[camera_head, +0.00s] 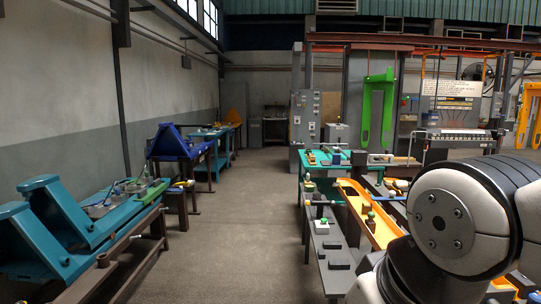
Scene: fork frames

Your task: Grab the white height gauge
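I cannot pick out the white height gauge for certain at this size. A small object with a whitish base (321,227) stands on the grey shelf right of the aisle; a dark upright part with a yellow-green top rises at it. I cannot tell whether it is the gauge. My gripper is not in view. Only the white and black links of my arm show at the lower right, and they hide part of the benches there.
Grey shelf (337,283), orange frame (378,232) and teal table (313,160) stand right of the aisle. A teal bench (60,238) and a blue trestle (172,143) line the left wall. The concrete aisle (245,215) between them is clear.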

